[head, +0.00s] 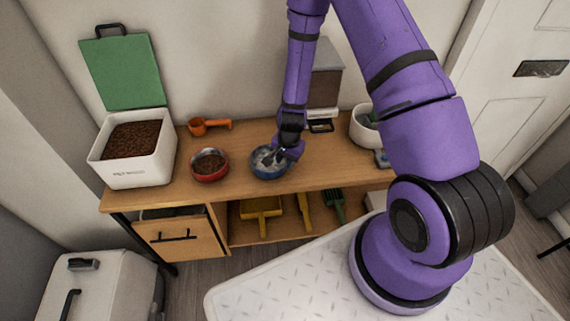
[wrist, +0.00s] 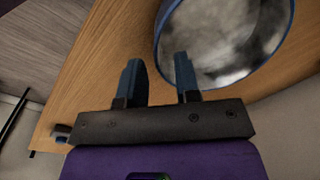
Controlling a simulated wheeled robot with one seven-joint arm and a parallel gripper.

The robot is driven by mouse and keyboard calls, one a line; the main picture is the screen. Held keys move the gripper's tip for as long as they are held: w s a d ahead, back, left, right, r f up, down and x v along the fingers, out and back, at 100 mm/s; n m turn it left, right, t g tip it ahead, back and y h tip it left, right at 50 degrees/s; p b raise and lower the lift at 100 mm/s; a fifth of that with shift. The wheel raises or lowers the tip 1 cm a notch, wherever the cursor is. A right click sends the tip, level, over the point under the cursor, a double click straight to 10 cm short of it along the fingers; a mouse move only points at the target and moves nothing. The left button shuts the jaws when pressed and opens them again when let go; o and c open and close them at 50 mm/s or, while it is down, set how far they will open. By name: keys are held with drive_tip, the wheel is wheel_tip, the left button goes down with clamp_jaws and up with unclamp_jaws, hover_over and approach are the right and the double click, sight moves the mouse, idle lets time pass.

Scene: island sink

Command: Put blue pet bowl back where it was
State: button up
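The blue pet bowl (head: 267,173) stands on the wooden table, right of a red bowl (head: 209,165). Its inside looks mottled grey-white. In the wrist view, the blue bowl (wrist: 225,35) fills the upper right, its rim cut off by the frame top. My gripper (head: 270,157) is over the bowl's right side in the head view. In the wrist view, my gripper (wrist: 158,70) has its fingers apart. The left finger shows outside the rim and the right finger overlaps the bowl. I cannot tell whether either finger touches it.
The wooden table (head: 232,186) also bears a white bin of brown kibble (head: 123,174) with a raised green lid, an orange scoop (head: 210,126), a dispenser (head: 324,88) and a white container (head: 363,131). Bare tabletop lies around the orange scoop.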

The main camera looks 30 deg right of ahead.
drive_tip(key=s+r+n+t, duration=0.1)
drive_tip(key=s+r+n, duration=0.2)
drive_tip(key=r, duration=1.6)
drive_tip(key=s+r+n+t, duration=0.1)
drive_tip(key=s+r+n, duration=0.2)
drive_tip(key=r, duration=1.5)
drive_tip(key=s+d+r+n+t, duration=0.1)
drive_tip(key=s+r+n, duration=0.1)
drive_tip(key=s+r, duration=0.5)
drive_tip(key=s+d+r+n+t, duration=0.1)
drive_tip(key=s+r+n, duration=0.1)
drive_tip(key=s+r, duration=0.5)
drive_tip(key=s, duration=0.4)
drive_tip(key=shift+s+h, duration=0.4)
